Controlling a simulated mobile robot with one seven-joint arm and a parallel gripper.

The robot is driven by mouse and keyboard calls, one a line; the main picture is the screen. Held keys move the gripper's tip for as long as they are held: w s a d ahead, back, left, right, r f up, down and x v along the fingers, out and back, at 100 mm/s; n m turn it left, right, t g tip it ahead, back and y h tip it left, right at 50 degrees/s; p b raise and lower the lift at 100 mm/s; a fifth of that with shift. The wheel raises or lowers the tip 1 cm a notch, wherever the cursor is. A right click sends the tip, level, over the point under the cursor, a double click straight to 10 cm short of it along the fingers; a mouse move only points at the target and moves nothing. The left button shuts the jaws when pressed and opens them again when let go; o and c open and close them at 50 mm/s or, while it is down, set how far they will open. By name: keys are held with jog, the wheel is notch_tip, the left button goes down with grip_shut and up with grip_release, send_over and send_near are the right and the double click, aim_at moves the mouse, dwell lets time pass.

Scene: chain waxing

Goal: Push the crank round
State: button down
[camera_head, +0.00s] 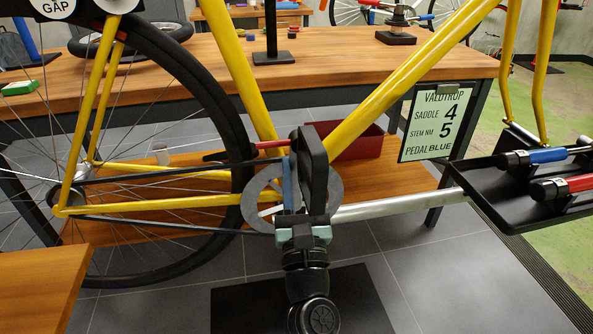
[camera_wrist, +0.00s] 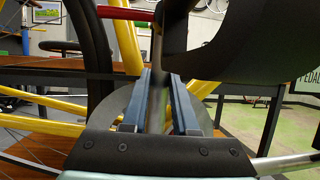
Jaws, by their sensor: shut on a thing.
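The yellow bike frame (camera_head: 377,93) stands in front of me, with a grey chainring disc (camera_head: 257,200) at its bottom bracket. My gripper (camera_head: 296,185) is upright in front of the disc. In the wrist view, its two blue-lined fingers (camera_wrist: 160,85) are closed around a narrow grey bar, the crank (camera_wrist: 157,57). A broad black piece, seemingly the pedal (camera_head: 315,165), stands beside the fingers and fills the upper right of the wrist view (camera_wrist: 240,45). It hides part of the crank and disc. The black chain (camera_head: 160,179) runs left to the rear wheel.
A wooden bench (camera_head: 345,55) stands behind the bike, with a red bin (camera_head: 358,143) below. A red rod (camera_head: 271,145) shows left of the crank. A black tray (camera_head: 505,205) with blue and red handles is at right. A wooden tabletop (camera_head: 40,290) is at lower left.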

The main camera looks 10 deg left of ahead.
jog(key=c, duration=0.7)
grip_release()
jog(key=b+v, duration=0.3)
jog(key=v, duration=1)
